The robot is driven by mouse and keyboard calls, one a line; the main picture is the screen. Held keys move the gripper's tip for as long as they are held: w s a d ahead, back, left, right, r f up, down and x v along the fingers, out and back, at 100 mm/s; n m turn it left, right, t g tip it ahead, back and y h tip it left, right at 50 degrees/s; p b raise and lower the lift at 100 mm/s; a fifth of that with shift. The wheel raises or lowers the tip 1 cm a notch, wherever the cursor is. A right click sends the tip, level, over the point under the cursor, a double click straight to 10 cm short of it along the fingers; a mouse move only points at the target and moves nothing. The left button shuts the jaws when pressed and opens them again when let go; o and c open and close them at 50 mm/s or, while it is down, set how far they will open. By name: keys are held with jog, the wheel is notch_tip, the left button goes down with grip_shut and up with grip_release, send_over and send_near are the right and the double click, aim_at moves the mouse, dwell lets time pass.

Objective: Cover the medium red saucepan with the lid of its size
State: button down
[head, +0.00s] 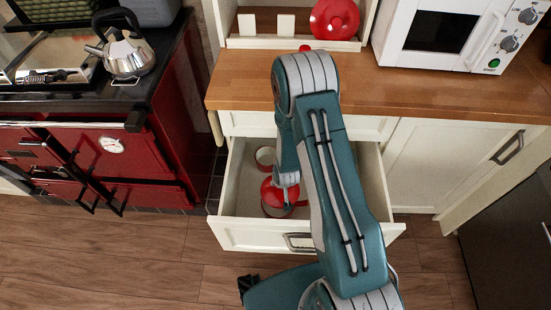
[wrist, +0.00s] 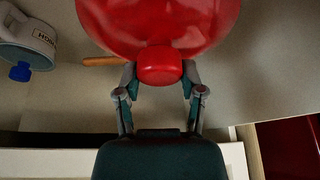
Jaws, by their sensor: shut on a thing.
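My gripper (wrist: 160,75) is shut on the round knob of a red lid (wrist: 200,22). In the head view the lid (head: 272,193) is low inside the open drawer, below my wrist. A round pan body (head: 276,211) shows just under the lid's near edge, mostly hidden. In the wrist view a wooden handle (wrist: 100,61) sticks out to the left from behind the lid. I cannot tell whether the lid touches the pan. Another red lid (head: 335,18) stands upright in the rack on the counter.
The open drawer (head: 235,232) has walls around the lid. A round red-rimmed vessel (head: 265,157) stands farther back in it. In the wrist view a pale lettered container (wrist: 28,42) lies at the upper left. A microwave (head: 440,35) and kettle (head: 128,55) stand above.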

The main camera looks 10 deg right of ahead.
aim_at(277, 191)
jog(key=shift+f, duration=0.4)
jog(key=shift+s+a, duration=0.1)
jog(key=shift+a, duration=0.8)
jog(key=shift+d+f, duration=0.35)
jog(key=shift+d, duration=0.05)
jog(key=shift+d+f, duration=0.4)
jog(key=shift+f, duration=0.65)
jog(key=shift+a+f, duration=0.3)
jog(key=shift+f, duration=0.35)
jog(key=shift+a+f, duration=0.25)
jog(key=shift+f, duration=0.35)
jog(key=shift+d+f, duration=0.25)
jog(key=shift+d, duration=0.15)
jog(key=shift+a, duration=0.1)
